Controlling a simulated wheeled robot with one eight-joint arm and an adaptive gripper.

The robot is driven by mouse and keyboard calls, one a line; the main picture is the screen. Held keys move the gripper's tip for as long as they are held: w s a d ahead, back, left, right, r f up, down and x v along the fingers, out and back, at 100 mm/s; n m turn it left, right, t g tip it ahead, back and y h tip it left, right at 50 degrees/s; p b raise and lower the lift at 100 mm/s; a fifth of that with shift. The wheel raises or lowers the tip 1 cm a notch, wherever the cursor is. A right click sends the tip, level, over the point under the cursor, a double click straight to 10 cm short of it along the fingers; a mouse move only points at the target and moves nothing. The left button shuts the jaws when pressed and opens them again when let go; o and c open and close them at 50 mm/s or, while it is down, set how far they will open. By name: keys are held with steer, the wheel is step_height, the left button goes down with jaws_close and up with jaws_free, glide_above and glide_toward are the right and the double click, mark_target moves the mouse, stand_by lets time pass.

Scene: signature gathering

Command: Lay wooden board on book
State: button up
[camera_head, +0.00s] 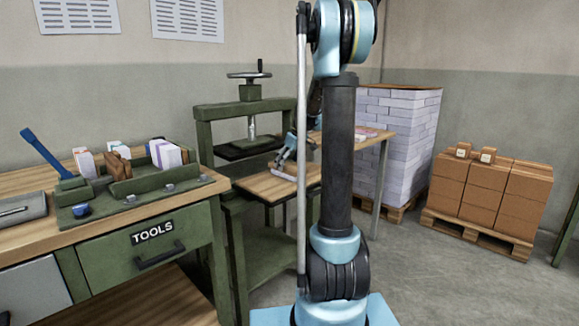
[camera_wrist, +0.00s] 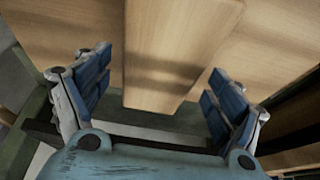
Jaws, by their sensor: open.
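The wooden board (camera_wrist: 170,50) is a pale plank in the wrist view. It runs upward from just past the near edge of a wooden tabletop and lies over that top. My gripper (camera_wrist: 160,78) is open, with one blue finger on each side of the board and a visible gap to it on both sides. In the head view my gripper (camera_head: 285,165) is small and low over the wooden tabletop (camera_head: 262,187) in front of the press, partly behind my arm. I cannot pick out the book with certainty in either view.
A green screw press (camera_head: 247,115) stands behind the tabletop. A green tool bench (camera_head: 140,255) with clamped paper blocks (camera_head: 165,153) is at left. A tall paper stack (camera_head: 400,140) and boxes on a pallet (camera_head: 490,195) stand at right. Open floor lies in front of them.

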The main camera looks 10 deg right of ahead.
steer(key=v, duration=1.2)
steer(key=s+a+f+m+g+h, duration=0.15)
steer(key=s+f, duration=0.25)
steer(key=s, duration=0.8)
steer(key=s+a+f+m+t, duration=0.1)
steer(key=s+a+f+m, duration=0.15)
steer(key=s, duration=0.85)
steer(key=s+d+f+m+h, duration=0.1)
steer(key=s+d+f+m, duration=0.1)
steer(key=s+f, duration=1.2)
steer(key=s+m+g, duration=0.1)
steer(key=s, duration=0.2)
steer(key=shift+s+f, duration=0.2)
steer(key=shift+s, duration=0.1)
steer(key=shift+w+f, duration=0.2)
steer(key=shift+w, duration=0.25)
steer(key=shift+c, duration=0.2)
